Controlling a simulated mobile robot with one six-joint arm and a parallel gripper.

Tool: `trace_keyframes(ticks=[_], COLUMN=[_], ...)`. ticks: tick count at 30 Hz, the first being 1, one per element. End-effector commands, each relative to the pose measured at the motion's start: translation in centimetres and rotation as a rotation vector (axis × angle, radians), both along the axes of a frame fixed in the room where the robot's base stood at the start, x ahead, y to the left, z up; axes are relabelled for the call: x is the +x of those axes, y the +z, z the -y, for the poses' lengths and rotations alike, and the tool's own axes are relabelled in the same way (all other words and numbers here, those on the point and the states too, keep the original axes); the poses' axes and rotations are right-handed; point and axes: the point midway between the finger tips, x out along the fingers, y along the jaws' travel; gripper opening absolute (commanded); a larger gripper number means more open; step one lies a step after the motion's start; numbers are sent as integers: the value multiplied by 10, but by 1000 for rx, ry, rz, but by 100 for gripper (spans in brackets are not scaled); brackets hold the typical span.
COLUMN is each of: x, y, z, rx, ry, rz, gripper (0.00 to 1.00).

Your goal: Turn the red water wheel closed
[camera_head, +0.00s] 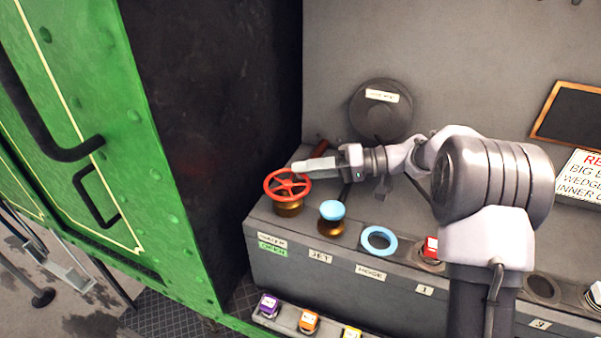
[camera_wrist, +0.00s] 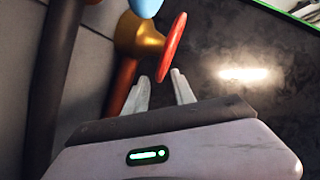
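The red water wheel (camera_head: 287,185) sits on a brass valve at the left end of the grey console in the head view. Labels below it read "WATER" and, in green, "OPEN" (camera_head: 271,249). My gripper (camera_head: 300,167) is at the far upper edge of the wheel, coming from the right. In the wrist view my gripper (camera_wrist: 161,88) has its two fingers apart. The wheel (camera_wrist: 173,47) shows nearly edge-on there, with the lower end of its rim between the fingertips. I cannot tell whether a finger touches it.
A blue knob (camera_head: 332,210) stands just right of the wheel, by "JET", then a blue ring (camera_head: 379,240) by "HOSE". A round dark lid (camera_head: 381,108) is on the wall behind. A green panel (camera_head: 165,200) stands to the left. Several coloured blocks sit on a lower ledge (camera_head: 290,323).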

Motion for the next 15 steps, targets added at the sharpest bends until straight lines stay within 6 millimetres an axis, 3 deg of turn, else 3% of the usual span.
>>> trace_keyframes(ticks=[4, 13, 15], x=[0, 1, 1], y=[-3, -3, -3], z=[-13, -15, -15], rx=[-1, 0, 0], ry=[1, 0, 0], rz=[0, -1, -1], gripper=[31, 31, 17])
